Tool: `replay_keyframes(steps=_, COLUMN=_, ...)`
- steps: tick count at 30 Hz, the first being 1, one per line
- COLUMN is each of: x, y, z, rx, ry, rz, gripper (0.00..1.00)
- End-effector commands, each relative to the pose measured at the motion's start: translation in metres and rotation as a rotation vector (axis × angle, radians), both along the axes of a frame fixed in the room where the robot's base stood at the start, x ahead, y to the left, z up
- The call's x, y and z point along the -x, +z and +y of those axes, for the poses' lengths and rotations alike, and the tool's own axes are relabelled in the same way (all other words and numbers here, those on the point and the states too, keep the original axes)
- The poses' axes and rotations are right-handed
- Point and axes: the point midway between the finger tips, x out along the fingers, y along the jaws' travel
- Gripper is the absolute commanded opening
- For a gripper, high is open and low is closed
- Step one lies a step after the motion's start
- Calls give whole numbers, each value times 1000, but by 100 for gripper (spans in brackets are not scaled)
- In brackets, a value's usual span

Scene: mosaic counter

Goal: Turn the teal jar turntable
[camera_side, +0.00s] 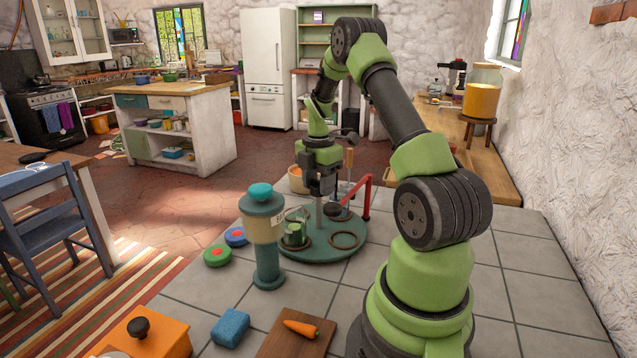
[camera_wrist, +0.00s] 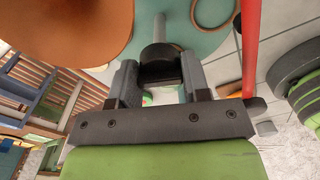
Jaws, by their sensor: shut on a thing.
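The teal turntable (camera_side: 325,250) is a round disc on the tiled counter. A grey post (camera_side: 319,213) rises from it, topped by a dark knob that shows in the wrist view (camera_wrist: 159,57). My gripper (camera_side: 322,188) points down over the turntable; in the wrist view (camera_wrist: 160,75) its fingers are on either side of the knob, shut on it. A glass jar with green contents (camera_side: 295,234) stands on the left of the disc. An empty ring (camera_side: 344,240) lies on the right, and a dark round item (camera_side: 337,212) sits behind it.
A teal-capped dispenser (camera_side: 265,235) stands close in front of the turntable. A red angled bar (camera_side: 366,195) rises at its right. Green and blue discs (camera_side: 217,255), a blue sponge (camera_side: 230,327) and a carrot on a board (camera_side: 300,328) lie nearer.

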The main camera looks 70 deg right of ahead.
Motion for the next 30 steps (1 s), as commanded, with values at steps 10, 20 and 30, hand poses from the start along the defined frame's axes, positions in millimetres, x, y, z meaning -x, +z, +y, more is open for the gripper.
replay_keyframes(steps=10, x=0, y=1, z=-1, rx=2, ry=170, rz=0, gripper=1)
replay_keyframes(steps=20, x=0, y=1, z=-1, rx=2, ry=310, rz=0, gripper=1)
replay_keyframes(steps=30, x=0, y=1, z=-1, rx=2, ry=385, rz=0, gripper=1)
